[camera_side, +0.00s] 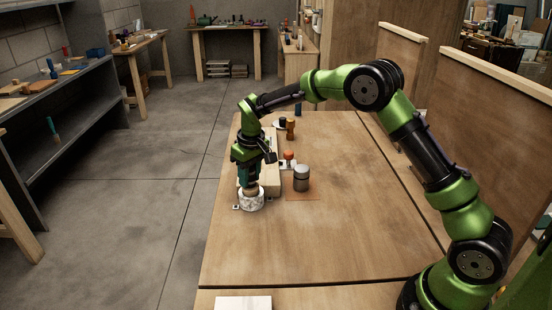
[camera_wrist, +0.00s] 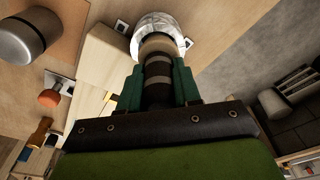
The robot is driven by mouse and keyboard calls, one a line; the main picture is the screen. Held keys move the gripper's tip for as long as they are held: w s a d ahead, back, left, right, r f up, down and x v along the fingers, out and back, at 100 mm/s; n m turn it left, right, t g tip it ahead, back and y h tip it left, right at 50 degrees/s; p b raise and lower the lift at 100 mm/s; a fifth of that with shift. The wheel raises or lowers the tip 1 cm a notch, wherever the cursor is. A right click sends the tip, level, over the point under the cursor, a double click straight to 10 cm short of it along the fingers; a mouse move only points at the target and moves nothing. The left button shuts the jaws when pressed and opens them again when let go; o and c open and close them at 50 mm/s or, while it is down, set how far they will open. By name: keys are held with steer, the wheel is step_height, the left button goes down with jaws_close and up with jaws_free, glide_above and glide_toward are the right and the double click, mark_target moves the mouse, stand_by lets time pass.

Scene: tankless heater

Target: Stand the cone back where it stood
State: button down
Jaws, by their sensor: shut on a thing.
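My gripper (camera_side: 250,174) points down at the left side of the wooden table (camera_side: 330,240). In the wrist view its teal fingers (camera_wrist: 158,76) are shut on a round, banded dark-and-tan thing, which I take to be the cone (camera_wrist: 157,44). Its tan end also shows below the fingers in the side view (camera_side: 251,189). Right below it is a short white marbled cylinder (camera_side: 251,203), also in the wrist view (camera_wrist: 151,20). I cannot tell whether the cone touches the cylinder's top. The fingers hide much of the cone.
A pale block (camera_side: 270,177) lies close beside the gripper. A grey lidded canister (camera_side: 301,182) stands on a tan mat (camera_side: 303,197). An orange-topped piece (camera_side: 288,156) and a brown wooden piece (camera_side: 290,130) stand farther back. Small square markers (camera_side: 236,207) flank the cylinder. The front tabletop is largely clear.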

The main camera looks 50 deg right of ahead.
steer(key=s+r, duration=0.2)
steer(key=s, duration=0.5)
steer(key=s+d+r, duration=0.1)
steer(key=s+r, duration=0.2)
steer(key=s, duration=0.5)
steer(key=shift+s+r, duration=0.15)
steer(key=shift+r, duration=0.15)
steer(key=shift+d+f, duration=0.1)
steer(key=shift+f, duration=0.05)
steer(key=shift+f, duration=2.85)
steer(key=shift+f, duration=0.5)
steer(key=c, duration=0.7)
jaws_free()
